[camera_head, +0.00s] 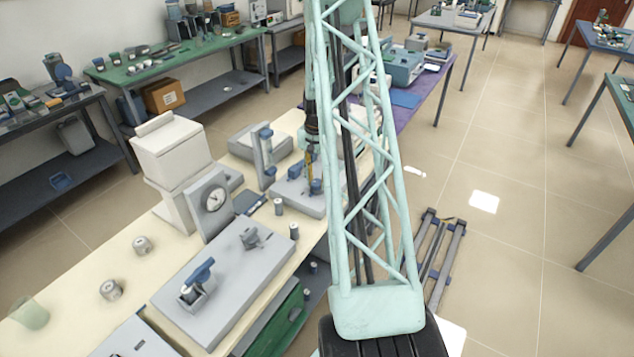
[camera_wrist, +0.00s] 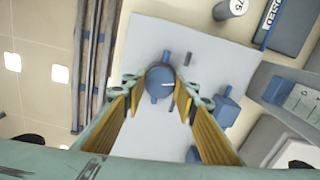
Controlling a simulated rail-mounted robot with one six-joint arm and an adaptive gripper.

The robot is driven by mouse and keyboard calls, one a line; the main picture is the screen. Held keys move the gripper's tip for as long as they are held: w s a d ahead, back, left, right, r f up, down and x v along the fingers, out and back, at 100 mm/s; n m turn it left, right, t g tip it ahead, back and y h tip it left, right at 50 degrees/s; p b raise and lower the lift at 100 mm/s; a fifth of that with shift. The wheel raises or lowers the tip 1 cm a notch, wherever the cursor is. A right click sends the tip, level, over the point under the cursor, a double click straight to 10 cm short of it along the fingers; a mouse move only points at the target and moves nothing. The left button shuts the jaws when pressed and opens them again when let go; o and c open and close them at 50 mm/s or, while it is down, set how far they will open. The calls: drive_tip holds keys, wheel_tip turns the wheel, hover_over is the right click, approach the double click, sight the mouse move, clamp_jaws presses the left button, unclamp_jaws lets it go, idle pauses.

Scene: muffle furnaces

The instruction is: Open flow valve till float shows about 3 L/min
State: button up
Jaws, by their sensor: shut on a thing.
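A round blue knob (camera_wrist: 161,82) with a pale line on its face sits on a light grey base plate (camera_wrist: 130,50) in the wrist view. The yellow-padded fingers of my gripper (camera_wrist: 160,92) are shut on it, one on each side. A blue upright with a white scale (camera_wrist: 302,98) shows at the right edge of the wrist view; I cannot read a float there. In the head view my gripper (camera_head: 311,172) points down at the base plate (camera_head: 292,198), with a blue part (camera_head: 316,187) at its tips. My arm's lattice hides part of this area.
A blue block (camera_wrist: 226,106) stands on the plate right of the knob. A metal cylinder marked 75 (camera_wrist: 230,9) is near the plate's edge. A gauge stand (camera_head: 211,201), a grey post stand (camera_head: 265,158) and a large plate (camera_head: 225,270) share the bench. The floor at right has free room.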

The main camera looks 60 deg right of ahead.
drive_tip(key=o, duration=0.8)
drive_tip(key=shift+o, duration=0.2)
drive_tip(key=shift+r, duration=0.1)
wheel_tip(320, 180, up, 12)
idle(0.5)
